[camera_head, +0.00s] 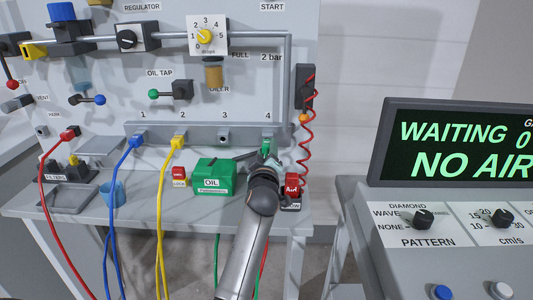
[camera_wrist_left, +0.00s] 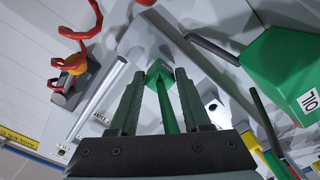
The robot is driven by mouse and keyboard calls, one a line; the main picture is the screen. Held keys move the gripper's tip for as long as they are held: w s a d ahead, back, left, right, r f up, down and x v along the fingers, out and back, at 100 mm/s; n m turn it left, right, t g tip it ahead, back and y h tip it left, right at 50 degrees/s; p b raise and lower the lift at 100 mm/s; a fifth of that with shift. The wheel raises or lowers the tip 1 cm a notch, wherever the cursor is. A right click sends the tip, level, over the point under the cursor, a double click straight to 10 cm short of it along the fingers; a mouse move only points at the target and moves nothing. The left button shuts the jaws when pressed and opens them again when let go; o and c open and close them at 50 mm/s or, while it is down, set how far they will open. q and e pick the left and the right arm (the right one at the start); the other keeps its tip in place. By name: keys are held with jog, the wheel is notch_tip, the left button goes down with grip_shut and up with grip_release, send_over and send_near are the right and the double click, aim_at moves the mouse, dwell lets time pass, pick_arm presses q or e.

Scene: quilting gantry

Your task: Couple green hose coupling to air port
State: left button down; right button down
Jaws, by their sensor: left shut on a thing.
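The green hose coupling (camera_head: 268,145) is at the port under number 4 on the grey manifold rail (camera_head: 205,138). I cannot tell whether it is seated in that port or just in front of it. My left gripper (camera_head: 266,160) is directly below it, shut on it. In the left wrist view the green coupling (camera_wrist_left: 160,73) shows at the fingertips, with its green hose running back between the two dark fingers (camera_wrist_left: 160,95). No port is clearly labelled as the air port in these views. My right gripper is in neither view.
A blue hose (camera_head: 136,141) is at port 1 and a yellow hose (camera_head: 177,143) at port 2; port 3 looks empty. A green oil box (camera_head: 212,178) stands left of my gripper. A coiled red cord (camera_head: 308,125) and red AIR block (camera_head: 292,184) are to its right. The display (camera_head: 465,145) reads "WAITING", "NO AIR".

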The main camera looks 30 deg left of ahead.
pick_arm(q)
jog(key=shift+w+a, duration=0.3)
jog(key=shift+w, duration=0.1)
jog(key=shift+w+a+b, duration=0.1)
jog(key=shift+w+b, duration=0.05)
jog(key=shift+b, duration=0.15)
jog(key=shift+c, duration=1.4)
grip_release()
